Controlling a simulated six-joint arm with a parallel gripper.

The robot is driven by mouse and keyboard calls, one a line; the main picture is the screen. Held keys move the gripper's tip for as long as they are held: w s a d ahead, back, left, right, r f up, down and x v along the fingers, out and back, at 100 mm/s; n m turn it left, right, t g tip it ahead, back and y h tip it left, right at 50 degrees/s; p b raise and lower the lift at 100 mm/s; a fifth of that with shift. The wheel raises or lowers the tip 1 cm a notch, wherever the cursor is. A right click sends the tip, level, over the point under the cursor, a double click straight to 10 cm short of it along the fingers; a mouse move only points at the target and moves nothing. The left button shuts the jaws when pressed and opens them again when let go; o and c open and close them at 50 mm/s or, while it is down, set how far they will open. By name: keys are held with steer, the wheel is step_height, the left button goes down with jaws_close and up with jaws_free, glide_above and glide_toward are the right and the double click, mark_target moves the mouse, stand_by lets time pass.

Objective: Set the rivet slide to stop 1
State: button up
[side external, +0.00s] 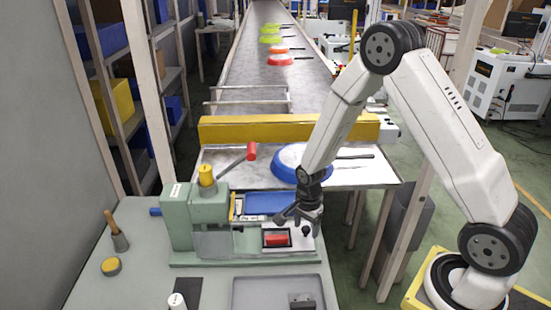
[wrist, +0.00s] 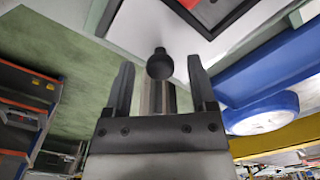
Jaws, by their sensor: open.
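The rivet slide (side external: 297,245) is a pale plate on the front of the green machine (side external: 208,215). It carries a black-framed recess with a red block (side external: 276,239). A black round knob (side external: 306,231) stands on the slide, right of the recess. My gripper (side external: 299,219) is over the slide, pointing down, with its jaws open. In the wrist view the knob (wrist: 159,65) shows between the two open fingers (wrist: 160,73), with a gap on each side. I cannot make out the stop marks.
A lever with a red grip (side external: 251,151) rises from the machine. A blue and white pan (side external: 288,163) sits on the conveyor end behind my gripper, near a yellow beam (side external: 260,129). A grey tray (side external: 240,302) lies in front. A wooden-handled tool (side external: 116,232) stands left.

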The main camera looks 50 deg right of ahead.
jaws_close()
stand_by(1.4)
